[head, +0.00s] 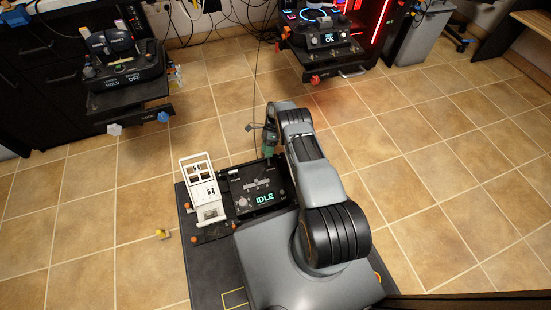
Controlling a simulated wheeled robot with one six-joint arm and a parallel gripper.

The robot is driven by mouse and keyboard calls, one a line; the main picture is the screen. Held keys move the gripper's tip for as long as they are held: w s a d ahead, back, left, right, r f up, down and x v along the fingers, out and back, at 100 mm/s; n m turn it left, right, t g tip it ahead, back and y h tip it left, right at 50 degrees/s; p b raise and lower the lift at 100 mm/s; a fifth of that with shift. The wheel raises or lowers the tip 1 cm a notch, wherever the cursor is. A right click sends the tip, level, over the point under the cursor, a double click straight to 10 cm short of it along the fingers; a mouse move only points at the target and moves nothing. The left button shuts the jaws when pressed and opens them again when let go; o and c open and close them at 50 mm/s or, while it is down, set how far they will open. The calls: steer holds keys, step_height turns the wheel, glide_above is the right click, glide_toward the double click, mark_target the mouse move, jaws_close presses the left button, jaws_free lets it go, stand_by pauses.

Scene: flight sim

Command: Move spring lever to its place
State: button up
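I cannot tell for certain which part is the spring lever. A black panel (253,201) with a lit IDLE display lies beside my arm. Small controls and a light slider-like mark show on its top. My gripper (268,158) points down over the far right corner of this panel. It is small and dark, partly beside my arm, and its fingers are too small to tell open from shut. Whether it touches the panel or holds anything does not show. A console (122,72) at the upper left carries handles and lit HOLD and OFF words.
A white frame-like holder (203,188) stands left of the IDLE panel. A console with an OK display (329,39) stands at the back, beside red lights. A small yellow object (161,234) lies on the floor at left. The tiled floor (440,170) at right is clear.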

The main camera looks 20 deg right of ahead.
steer(key=s+r+p, duration=0.8)
steer(key=s, duration=0.4)
steer(key=shift+s+a+r, duration=0.35)
